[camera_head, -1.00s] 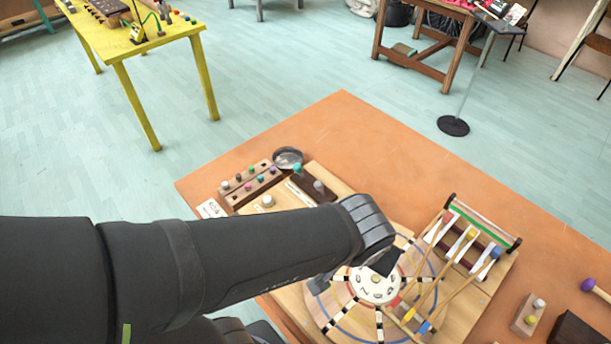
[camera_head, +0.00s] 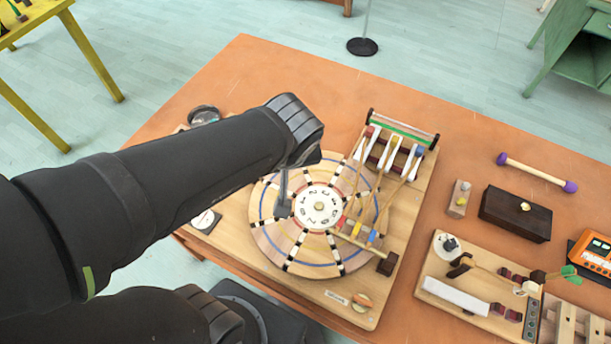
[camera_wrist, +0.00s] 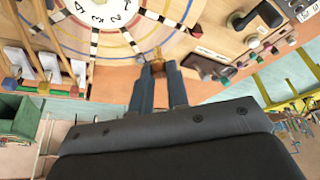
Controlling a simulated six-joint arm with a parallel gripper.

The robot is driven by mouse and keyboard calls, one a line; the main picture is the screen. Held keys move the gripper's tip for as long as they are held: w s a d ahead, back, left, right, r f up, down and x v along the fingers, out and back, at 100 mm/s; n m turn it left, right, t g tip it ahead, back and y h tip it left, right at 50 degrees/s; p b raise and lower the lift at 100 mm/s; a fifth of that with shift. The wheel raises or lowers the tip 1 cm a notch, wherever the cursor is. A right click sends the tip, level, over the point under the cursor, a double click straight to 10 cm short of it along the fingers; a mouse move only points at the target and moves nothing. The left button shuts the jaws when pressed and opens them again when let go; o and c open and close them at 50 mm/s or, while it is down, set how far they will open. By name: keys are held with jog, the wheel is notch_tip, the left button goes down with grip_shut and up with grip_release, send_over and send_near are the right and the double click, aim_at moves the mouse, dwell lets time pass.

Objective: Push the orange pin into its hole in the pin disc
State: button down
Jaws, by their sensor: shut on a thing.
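The pin disc (camera_head: 316,246) is a round wooden board with blue rings, black-and-white spokes and a white numbered hub (camera_head: 318,207). It also shows at the top of the wrist view (camera_wrist: 66,38). My gripper (camera_head: 284,208) is over the disc's left part, left of the hub. In the wrist view my gripper (camera_wrist: 158,67) is shut on a small orange-brown piece, which looks like the orange pin (camera_wrist: 157,54). The pin sticks out past the fingertips near the disc's outer part. I cannot tell whether it touches the disc, and its hole is not clear.
A rack with coloured-tipped mallets (camera_head: 390,152) stands at the disc's upper right. A dark wooden box (camera_head: 516,214), a purple-ended stick (camera_head: 537,173) and an instrument board (camera_head: 455,298) lie to the right. A small round dish (camera_head: 203,115) is behind my arm. Bare orange tabletop lies at the back.

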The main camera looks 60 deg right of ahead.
jog(key=w+n, duration=0.2)
jog(key=w, duration=0.1)
jog(key=w+n+t, duration=0.1)
jog(key=w, duration=0.1)
jog(key=shift+w+d+f+y, duration=0.1)
jog(key=shift+d+f+y, duration=0.2)
jog(key=shift+f+y, duration=0.1)
jog(key=shift+f, duration=0.1)
send_over(270, 186)
jog(key=shift+w+f, duration=0.1)
jog(key=shift+f, duration=2.7)
jog(key=shift+f, duration=1.55)
jog(key=c, duration=1.3)
grip_release()
jog(key=v, duration=1.7)
jog(key=shift+d+r, duration=0.1)
jog(key=shift+r, duration=0.15)
